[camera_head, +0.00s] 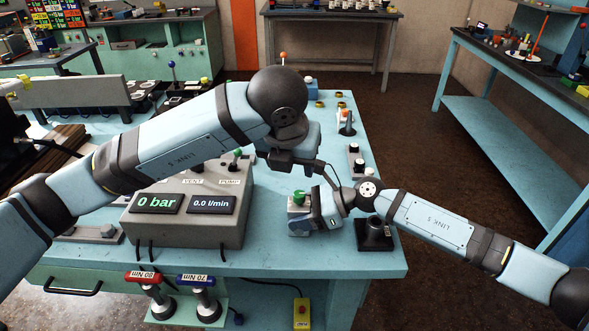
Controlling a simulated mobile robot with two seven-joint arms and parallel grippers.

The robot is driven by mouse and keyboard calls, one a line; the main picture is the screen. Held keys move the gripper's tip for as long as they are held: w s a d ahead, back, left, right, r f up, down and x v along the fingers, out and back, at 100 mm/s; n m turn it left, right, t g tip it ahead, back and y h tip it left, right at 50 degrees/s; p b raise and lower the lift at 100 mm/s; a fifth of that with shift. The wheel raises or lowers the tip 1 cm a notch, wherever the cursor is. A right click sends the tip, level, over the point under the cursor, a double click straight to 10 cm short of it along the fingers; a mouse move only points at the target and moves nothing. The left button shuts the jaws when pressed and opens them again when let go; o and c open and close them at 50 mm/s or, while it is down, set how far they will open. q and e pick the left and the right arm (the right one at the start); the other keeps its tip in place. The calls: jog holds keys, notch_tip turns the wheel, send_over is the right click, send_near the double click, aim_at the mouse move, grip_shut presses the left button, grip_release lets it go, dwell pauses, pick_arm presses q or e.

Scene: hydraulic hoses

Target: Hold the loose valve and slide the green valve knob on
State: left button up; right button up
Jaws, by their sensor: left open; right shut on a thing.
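The green valve knob (299,196) sits at the top of a small pale grey valve block (297,209) near the front right of the blue table. From this view I cannot tell how far the knob is on. My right gripper (312,214) is low at the table, beside the block and shut on it; its fingertips are partly hidden. My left gripper (292,168) is open above and behind the knob, apart from it and seemingly empty. My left arm covers part of the table behind it.
A control box (188,227) with two displays, reading 0 bar and 0.0 l/min, stands left of the valve. A black stand (375,236) is just right of my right gripper. Small fittings (355,157) line the table's right edge. The front table strip is clear.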

jog(key=o, duration=1.2)
